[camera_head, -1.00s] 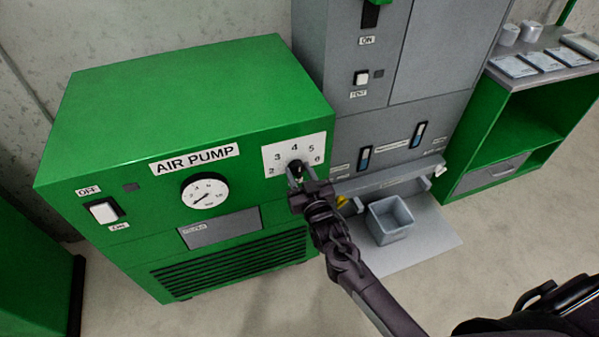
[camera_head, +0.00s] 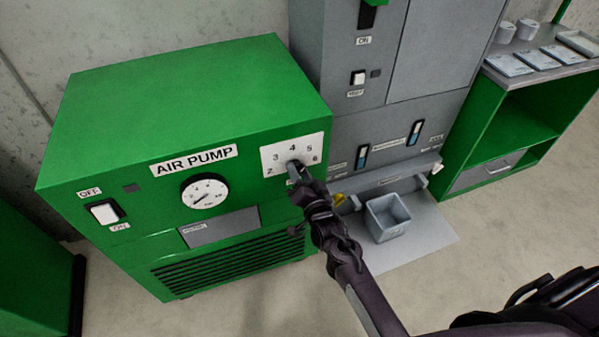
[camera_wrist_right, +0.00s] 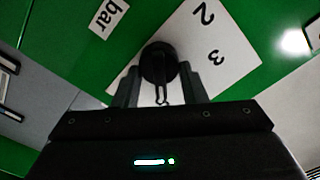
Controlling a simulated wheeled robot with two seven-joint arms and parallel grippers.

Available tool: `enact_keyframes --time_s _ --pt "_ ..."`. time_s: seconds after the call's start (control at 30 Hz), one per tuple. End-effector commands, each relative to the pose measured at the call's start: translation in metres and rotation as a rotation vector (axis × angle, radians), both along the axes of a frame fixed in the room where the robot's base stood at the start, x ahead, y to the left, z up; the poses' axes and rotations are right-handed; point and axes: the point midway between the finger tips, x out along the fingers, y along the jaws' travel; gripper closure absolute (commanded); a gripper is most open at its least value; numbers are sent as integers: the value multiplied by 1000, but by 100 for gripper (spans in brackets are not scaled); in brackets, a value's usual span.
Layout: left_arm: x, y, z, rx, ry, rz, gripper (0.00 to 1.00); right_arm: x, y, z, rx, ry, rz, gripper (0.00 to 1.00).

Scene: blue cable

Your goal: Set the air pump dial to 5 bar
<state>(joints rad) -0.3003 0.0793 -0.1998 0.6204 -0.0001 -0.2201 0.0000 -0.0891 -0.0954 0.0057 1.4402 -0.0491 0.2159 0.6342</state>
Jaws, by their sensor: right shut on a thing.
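The green air pump (camera_head: 180,100) stands at left. Its white dial plate (camera_head: 275,155), with the numbers 2 to 6 in an arc, is at the right of its front face. My right gripper (camera_head: 294,168) is at the plate's lower middle, shut on the black dial knob (camera_wrist_right: 158,60). In the right wrist view, the fingers are on either side of the knob and part of the dial plate (camera_wrist_right: 225,42) shows the 2 and 3. The knob's pointer is hidden or too dark to read. My left gripper is not in view.
A round gauge (camera_head: 205,190) and a white rocker switch (camera_head: 104,212) are on the pump's front. A grey cabinet (camera_head: 375,130) stands right beside the pump, with a grey bin (camera_head: 388,218) before it. A green shelf unit (camera_head: 515,130) is farther right.

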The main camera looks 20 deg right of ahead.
Motion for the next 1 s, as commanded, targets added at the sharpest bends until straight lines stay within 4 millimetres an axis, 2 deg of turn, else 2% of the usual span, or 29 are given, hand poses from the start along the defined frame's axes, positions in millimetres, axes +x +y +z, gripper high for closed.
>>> enact_keyframes --time_s 0.63,0.67,0.8,1.0 --pt "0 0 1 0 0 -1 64 0 0 -1 47 4 1 85" --pt "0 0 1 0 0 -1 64 0 0 -1 47 4 1 58" --pt "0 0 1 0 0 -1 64 0 0 -1 47 3 0 41" --pt "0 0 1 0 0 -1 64 0 0 0 46 2 1 41"
